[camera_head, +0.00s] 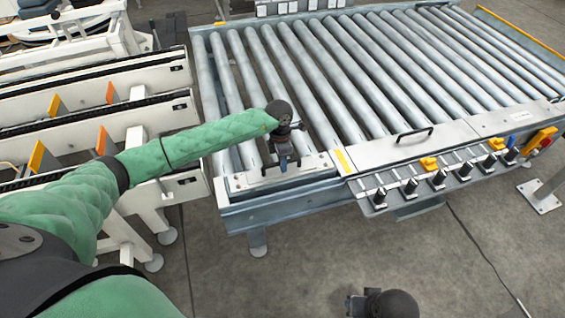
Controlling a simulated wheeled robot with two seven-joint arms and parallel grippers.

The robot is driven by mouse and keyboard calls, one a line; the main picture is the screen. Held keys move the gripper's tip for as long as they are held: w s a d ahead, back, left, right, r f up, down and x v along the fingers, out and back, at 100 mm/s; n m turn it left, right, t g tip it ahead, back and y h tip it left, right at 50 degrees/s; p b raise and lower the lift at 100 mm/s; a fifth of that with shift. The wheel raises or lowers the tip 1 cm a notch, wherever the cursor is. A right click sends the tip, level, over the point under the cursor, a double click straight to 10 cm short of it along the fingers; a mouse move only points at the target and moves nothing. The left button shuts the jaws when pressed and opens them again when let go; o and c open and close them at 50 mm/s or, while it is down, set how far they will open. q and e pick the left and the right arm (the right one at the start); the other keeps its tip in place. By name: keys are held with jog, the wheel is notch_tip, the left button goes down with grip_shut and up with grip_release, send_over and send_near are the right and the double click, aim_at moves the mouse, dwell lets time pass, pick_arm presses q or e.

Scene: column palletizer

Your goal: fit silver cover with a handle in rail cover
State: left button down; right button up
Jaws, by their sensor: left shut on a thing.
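The silver cover (314,164) lies at the near left corner of the roller conveyor, over the front rail (355,160). It looks close to flat, but I cannot tell whether it is fully seated. My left gripper (283,163) points down and is shut on the cover's dark handle, which it mostly hides. A second silver cover (445,139) with a black handle (415,133) sits flat in the rail farther right. My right gripper (354,304) is low at the bottom edge, away from the conveyor; its fingers are too unclear to read.
The roller conveyor (330,80) fills the upper right. Black knobs and yellow blocks line a front ledge (440,185). White chain rails with orange tabs (103,140) stand at left, beneath my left arm. Grey floor (290,270) in front is clear.

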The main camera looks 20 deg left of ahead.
pick_arm(q)
jog(key=shift+f+b, duration=0.35)
dwell(0.4)
jog(key=c, duration=1.3)
grip_release()
jog(key=shift+c, duration=0.2)
